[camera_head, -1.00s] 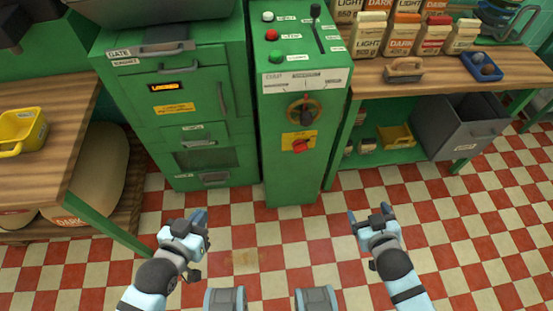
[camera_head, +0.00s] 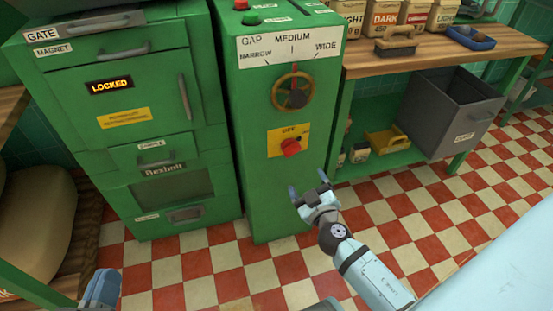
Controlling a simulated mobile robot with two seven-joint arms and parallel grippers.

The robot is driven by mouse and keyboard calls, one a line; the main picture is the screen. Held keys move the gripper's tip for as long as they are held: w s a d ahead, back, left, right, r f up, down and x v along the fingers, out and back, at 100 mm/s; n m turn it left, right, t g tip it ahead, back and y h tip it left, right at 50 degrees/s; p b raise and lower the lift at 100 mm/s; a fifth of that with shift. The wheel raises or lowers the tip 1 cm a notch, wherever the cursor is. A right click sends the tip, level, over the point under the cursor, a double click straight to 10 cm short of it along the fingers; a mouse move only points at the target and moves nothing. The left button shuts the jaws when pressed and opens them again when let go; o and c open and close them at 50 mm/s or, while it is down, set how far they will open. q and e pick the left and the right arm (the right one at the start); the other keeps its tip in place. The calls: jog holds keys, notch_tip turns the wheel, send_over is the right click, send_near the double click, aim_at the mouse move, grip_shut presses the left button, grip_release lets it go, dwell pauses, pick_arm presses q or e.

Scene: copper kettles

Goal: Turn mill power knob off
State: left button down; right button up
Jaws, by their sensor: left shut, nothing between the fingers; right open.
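The red power knob (camera_head: 291,147) sits on a yellow plate (camera_head: 276,139) marked OFF, low on the front of the green mill control column (camera_head: 262,195). Which way the knob points is too small to tell. My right gripper (camera_head: 308,184) is open and empty, below and slightly right of the knob and apart from it. My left gripper (camera_head: 100,288) shows only partly at the bottom left edge, far from the knob; it is shut and empty.
A gap handwheel (camera_head: 292,91) is above the knob. The green cabinet (camera_head: 215,150) on the left has a LOCKED display (camera_head: 110,86). A wooden bench (camera_head: 450,55) and a grey bin (camera_head: 450,112) stand at right. The checkered floor in front is clear.

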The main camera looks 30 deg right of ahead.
aim_at(293, 152)
pick_arm(q)
jog(key=shift+r+t+p, duration=0.3)
jog(key=shift+r+p, duration=0.3)
jog(key=shift+r, duration=0.3)
pick_arm(e)
jog(key=x, duration=1.3)
jog(key=shift+w, duration=0.3)
jog(key=shift+r, duration=0.1)
jog(key=c, duration=0.9)
